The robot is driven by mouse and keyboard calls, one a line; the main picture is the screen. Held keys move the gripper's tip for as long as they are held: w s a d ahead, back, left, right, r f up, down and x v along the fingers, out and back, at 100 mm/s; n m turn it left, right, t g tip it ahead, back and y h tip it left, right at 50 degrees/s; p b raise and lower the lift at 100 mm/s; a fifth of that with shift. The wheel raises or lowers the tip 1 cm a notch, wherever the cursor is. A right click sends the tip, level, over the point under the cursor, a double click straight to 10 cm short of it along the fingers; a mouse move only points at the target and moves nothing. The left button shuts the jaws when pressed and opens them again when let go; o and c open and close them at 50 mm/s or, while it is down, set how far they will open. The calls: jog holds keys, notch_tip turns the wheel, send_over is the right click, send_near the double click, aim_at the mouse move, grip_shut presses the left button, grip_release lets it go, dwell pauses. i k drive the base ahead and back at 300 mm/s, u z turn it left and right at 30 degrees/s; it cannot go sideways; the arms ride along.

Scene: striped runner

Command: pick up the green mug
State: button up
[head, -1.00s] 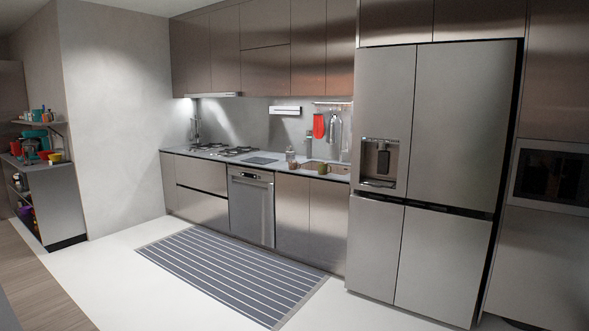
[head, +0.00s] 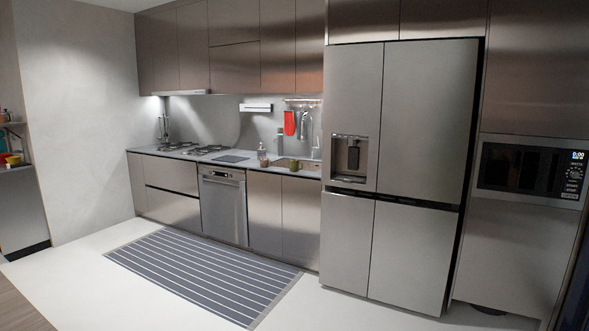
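A small green mug (head: 293,166) stands on the kitchen counter in the head view, near the counter's right end, in front of the sink and close to the fridge. It is small in the picture, and its handle cannot be made out clearly. My gripper is not in view, so its state does not show.
The counter (head: 228,163) also holds a bottle (head: 262,157) left of the mug. The fridge (head: 400,170) stands to the right of the counter. A striped runner (head: 200,272) lies on the floor before the cabinets. The pale floor (head: 75,255) around it is clear.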

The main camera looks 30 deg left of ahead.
aim_at(293, 163)
jog(key=u, duration=0.5)
jog(key=i, duration=1.1)
jog(key=u, duration=1.25)
jog(key=i, duration=4)
jog(key=z, duration=0.5)
